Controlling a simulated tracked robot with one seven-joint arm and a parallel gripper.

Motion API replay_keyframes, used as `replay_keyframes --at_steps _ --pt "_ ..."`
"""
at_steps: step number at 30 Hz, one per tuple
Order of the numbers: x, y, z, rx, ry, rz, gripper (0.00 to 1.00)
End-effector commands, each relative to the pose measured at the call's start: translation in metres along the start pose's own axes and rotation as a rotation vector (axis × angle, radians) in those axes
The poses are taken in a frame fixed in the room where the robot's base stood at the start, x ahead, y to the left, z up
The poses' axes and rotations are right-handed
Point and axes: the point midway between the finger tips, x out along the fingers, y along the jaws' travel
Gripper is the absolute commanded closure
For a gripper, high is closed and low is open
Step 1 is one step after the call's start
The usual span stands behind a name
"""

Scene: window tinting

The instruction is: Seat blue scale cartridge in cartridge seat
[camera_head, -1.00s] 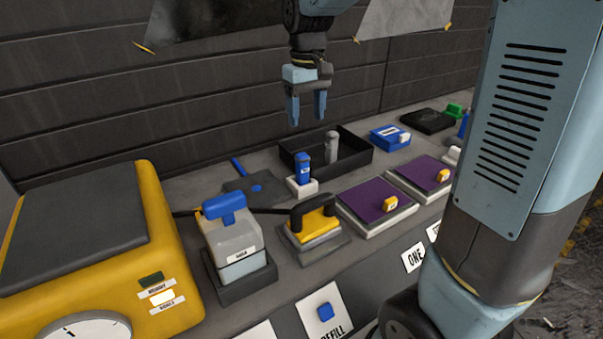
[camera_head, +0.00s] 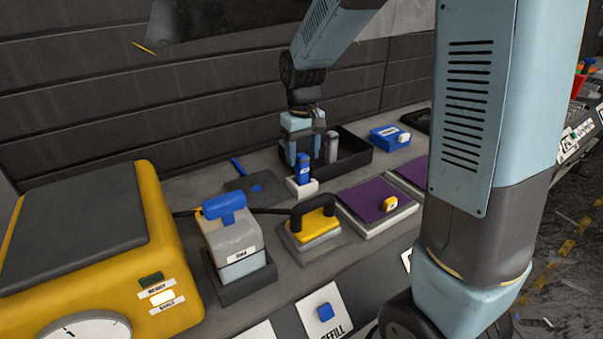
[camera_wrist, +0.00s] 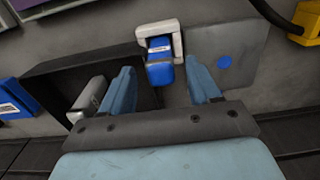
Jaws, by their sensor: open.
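The blue scale cartridge (camera_head: 303,165) stands upright at a small white U-shaped block (camera_head: 302,187), which I take to be the cartridge seat. In the wrist view the cartridge (camera_wrist: 160,68) shows inside the opening of the white block (camera_wrist: 178,42); I cannot tell if it is fully down. My gripper (camera_head: 304,162) is open and points down, just behind and above the cartridge. In the wrist view its fingers (camera_wrist: 161,70) lie on either side of the cartridge's upper end, with gaps showing on both sides.
A black tray (camera_head: 358,155) holding a grey cartridge (camera_head: 332,147) stands close on the right. A dark plate (camera_head: 245,190) with a blue dot lies on the left. A yellow-and-black handled block (camera_head: 315,225) and a purple pad (camera_head: 372,199) are in front.

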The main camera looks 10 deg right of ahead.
Motion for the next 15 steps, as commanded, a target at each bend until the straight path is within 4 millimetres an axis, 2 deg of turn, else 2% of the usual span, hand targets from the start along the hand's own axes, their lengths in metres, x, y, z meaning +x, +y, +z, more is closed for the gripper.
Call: replay_keyframes --at_steps 1,6,15 --pt "0.009 -0.001 0.000 -0.001 -0.003 0.000 0.38" --pt "0.027 -0.001 0.000 0.001 -0.003 0.000 0.38" --pt "0.032 -0.001 -0.001 0.000 0.001 0.000 0.38"
